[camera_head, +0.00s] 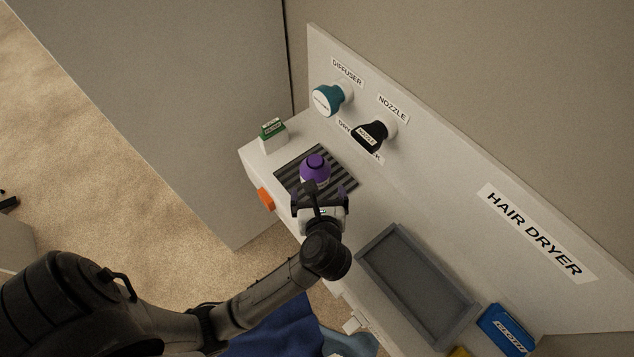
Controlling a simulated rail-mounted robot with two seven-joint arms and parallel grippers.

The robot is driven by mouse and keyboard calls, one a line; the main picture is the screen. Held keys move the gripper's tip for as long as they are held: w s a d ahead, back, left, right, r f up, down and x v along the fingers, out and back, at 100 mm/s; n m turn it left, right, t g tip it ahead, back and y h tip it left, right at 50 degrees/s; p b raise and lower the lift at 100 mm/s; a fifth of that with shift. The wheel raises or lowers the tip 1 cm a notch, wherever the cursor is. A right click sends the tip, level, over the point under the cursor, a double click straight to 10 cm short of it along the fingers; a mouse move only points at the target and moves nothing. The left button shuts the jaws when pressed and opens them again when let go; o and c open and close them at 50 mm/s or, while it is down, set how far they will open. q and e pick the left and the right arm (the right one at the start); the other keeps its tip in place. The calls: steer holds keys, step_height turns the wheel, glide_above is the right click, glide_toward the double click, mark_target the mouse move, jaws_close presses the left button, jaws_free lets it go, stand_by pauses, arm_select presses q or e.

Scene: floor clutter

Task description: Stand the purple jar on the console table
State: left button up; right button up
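The purple jar (315,165) is upright at the dark striped mat (343,185) on the pale console table (364,213). My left gripper (317,188) is right at the jar, on its near side, and covers its lower part. Whether the fingers touch or clasp the jar is hidden, and I cannot tell whether its base rests on the mat. My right gripper is not in view.
A green-and-white box (272,135) stands at the table's left end. A teal diffuser (327,99) and black nozzle (370,136) hang on the back panel. A grey tray (418,290) and blue box (505,330) are to the right. An orange item (265,199) is on the front edge.

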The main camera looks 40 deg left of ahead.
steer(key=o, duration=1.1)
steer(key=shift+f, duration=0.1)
